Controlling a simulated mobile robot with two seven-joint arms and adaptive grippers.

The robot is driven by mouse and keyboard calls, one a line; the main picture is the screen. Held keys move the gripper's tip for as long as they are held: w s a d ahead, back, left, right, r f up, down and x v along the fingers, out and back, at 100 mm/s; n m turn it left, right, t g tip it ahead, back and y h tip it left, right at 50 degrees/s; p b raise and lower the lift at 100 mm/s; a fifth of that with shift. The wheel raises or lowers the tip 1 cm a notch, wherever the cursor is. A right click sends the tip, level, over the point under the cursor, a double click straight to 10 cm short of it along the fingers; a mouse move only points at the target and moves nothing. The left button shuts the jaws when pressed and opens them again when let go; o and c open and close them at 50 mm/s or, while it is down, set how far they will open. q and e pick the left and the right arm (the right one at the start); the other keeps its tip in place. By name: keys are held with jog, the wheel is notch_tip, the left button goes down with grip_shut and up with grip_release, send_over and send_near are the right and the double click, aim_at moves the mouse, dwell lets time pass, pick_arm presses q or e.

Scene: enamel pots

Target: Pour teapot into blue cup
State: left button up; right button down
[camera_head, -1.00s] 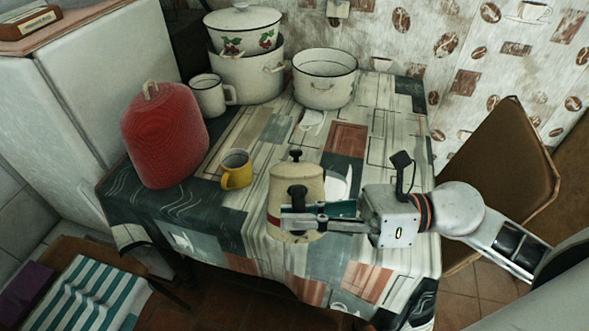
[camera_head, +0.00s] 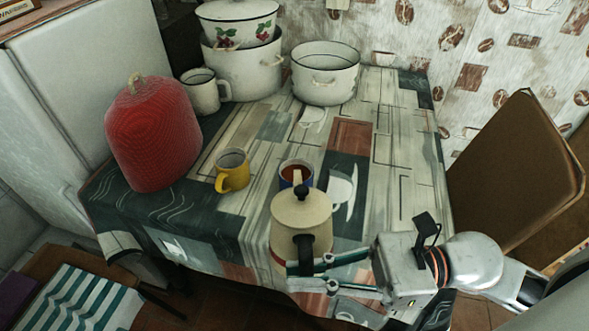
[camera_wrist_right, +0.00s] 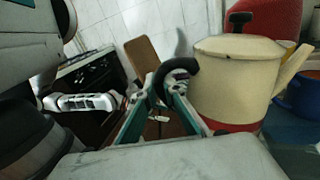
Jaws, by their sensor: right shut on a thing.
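The cream teapot (camera_head: 301,218) with a dark lid knob and a red base band is near the table's front edge. My right gripper (camera_head: 312,268) is shut on its black handle, also seen in the right wrist view (camera_wrist_right: 178,76). The teapot looks about upright in that view (camera_wrist_right: 233,85). The blue cup (camera_head: 284,180) stands just behind the teapot, which partly hides it; its inside looks brown-orange. The spout points toward the cup, with its tip over or near the rim. The cup also shows at the right of the wrist view (camera_wrist_right: 301,97). My left gripper is not in view.
A yellow mug (camera_head: 232,172) stands left of the blue cup. A red knitted cover (camera_head: 155,135), a white mug (camera_head: 203,93) and white enamel pots (camera_head: 325,75) stand farther back. A brown chair (camera_head: 515,170) is at the right. The patterned tablecloth (camera_head: 395,150) is clear on the right.

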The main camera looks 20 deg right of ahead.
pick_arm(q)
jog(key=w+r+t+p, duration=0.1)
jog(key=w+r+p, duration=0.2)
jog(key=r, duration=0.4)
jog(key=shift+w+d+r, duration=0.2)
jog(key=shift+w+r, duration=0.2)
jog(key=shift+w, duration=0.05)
pick_arm(e)
jog(key=shift+s+a+r+n, duration=0.25)
jog(key=shift+s+r+n, duration=0.5)
jog(key=shift+r+n, duration=0.4)
jog(key=shift+f, duration=0.1)
